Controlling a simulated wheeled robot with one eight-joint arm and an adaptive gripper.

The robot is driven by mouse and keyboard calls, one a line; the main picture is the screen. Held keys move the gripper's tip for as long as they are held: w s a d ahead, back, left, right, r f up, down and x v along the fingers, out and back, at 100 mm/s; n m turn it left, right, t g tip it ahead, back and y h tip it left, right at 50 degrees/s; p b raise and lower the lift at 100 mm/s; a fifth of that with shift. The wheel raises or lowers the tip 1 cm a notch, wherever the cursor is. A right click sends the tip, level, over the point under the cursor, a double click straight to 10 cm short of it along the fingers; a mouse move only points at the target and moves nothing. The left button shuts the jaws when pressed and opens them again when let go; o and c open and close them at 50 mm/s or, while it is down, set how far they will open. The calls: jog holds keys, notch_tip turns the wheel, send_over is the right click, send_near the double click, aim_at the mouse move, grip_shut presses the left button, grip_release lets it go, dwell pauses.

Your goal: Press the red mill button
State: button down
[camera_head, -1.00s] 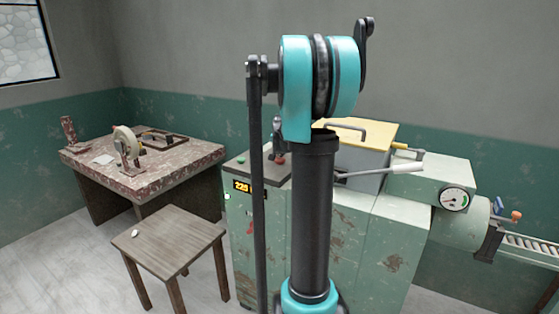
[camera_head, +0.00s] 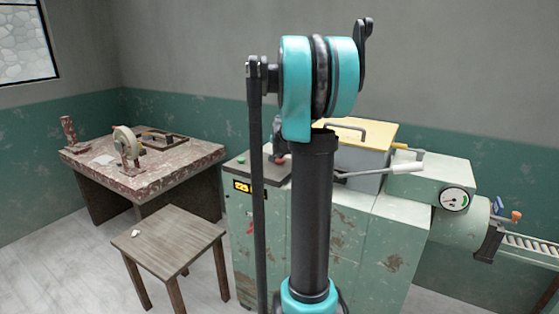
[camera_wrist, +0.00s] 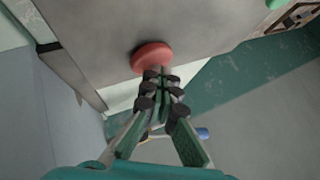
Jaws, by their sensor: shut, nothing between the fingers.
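The red mill button (camera_wrist: 152,57) is a round, domed red knob on a grey panel in the wrist view. In the head view the red button (camera_head: 281,160) shows small on top of the pale green mill (camera_head: 275,215), partly hidden by my arm. My gripper (camera_wrist: 160,76) is shut and empty. Its fingertips overlap the near edge of the red button in the wrist view; I cannot tell whether they touch it.
A green button (camera_head: 241,160) is on the same panel, left of the red one. A wooden stool (camera_head: 168,240) and a worn red table (camera_head: 150,165) stand to the left.

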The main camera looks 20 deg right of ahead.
jog(key=shift+r, duration=0.75)
jog(key=shift+r, duration=2.55)
jog(key=s+a+f+n, duration=0.1)
jog(key=s+a, duration=0.1)
jog(key=a, duration=0.1)
jog(key=s+a+f+n, duration=0.1)
jog(key=s+a+f, duration=0.1)
jog(key=a, duration=0.1)
jog(key=s+a+f+n+y, duration=0.1)
jog(key=s+a, duration=0.1)
jog(key=shift+s+a+f+n, duration=0.4)
jog(key=s+a+f+n+g+y, duration=0.1)
jog(key=s+a+f+n, duration=0.4)
jog(key=s, duration=0.4)
jog(key=s+a+f+n+g+y, duration=0.1)
jog(key=s+a+f+n, duration=0.2)
jog(key=s+a+f, duration=0.5)
jog(key=s+f+g, duration=0.1)
jog(key=s+f, duration=0.1)
jog(key=s, duration=0.4)
jog(key=s+f+g, duration=0.1)
jog(key=s+f, duration=0.2)
jog(key=s, duration=0.4)
jog(key=shift+s+d+f+g, duration=0.25)
jog(key=shift+s+d+g, duration=0.05)
jog(key=shift+d, duration=0.15)
